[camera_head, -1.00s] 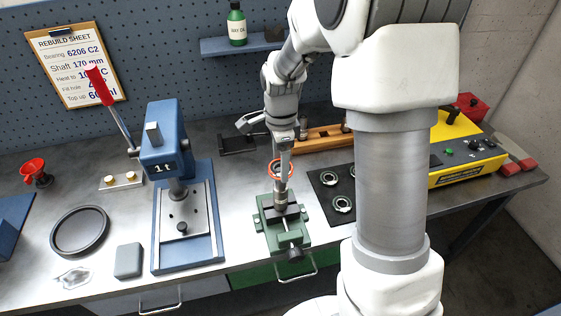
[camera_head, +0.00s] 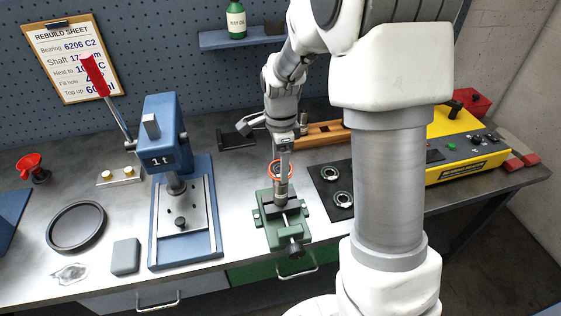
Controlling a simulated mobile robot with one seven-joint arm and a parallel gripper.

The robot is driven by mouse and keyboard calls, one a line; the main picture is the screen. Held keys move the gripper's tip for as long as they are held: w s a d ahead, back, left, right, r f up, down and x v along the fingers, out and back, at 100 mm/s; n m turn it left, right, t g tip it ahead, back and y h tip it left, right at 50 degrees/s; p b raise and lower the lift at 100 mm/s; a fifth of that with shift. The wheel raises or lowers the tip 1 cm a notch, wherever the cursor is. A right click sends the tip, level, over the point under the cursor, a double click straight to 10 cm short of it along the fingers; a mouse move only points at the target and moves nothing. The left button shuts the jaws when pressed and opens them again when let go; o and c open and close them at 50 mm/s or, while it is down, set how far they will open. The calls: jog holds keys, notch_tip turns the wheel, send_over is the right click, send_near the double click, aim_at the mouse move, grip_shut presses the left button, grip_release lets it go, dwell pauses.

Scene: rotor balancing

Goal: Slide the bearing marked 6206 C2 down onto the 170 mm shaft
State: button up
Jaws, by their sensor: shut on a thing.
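My gripper (camera_head: 282,160) points down above the green vise (camera_head: 268,231), shut on an orange-red ring (camera_head: 273,177), which appears to be the bearing. Its marking is too small to read. A short grey shaft (camera_head: 281,195) stands upright in the vise jaws, directly under the ring. The ring overlaps the shaft's top end in the picture; I cannot tell whether it is around the shaft or just above it. My fingers hide part of the ring. The rebuild sheet (camera_head: 62,60) on the wall reads Bearing 6206 C2.
A black mat (camera_head: 322,178) with other bearings lies right of the vise. A blue press (camera_head: 165,150) stands left. A wooden rack (camera_head: 315,136) and a yellow machine (camera_head: 455,165) are behind and right.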

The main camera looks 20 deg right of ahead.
jog(key=shift+f+b, duration=1.05)
jog(key=shift+f, duration=0.45)
jog(key=o, duration=1.2)
jog(key=shift+c, duration=0.2)
jog(key=shift+r, duration=0.1)
notch_tip(320, 180, up, 9)
jog(key=p, duration=0.6)
jog(key=shift+p, duration=0.3)
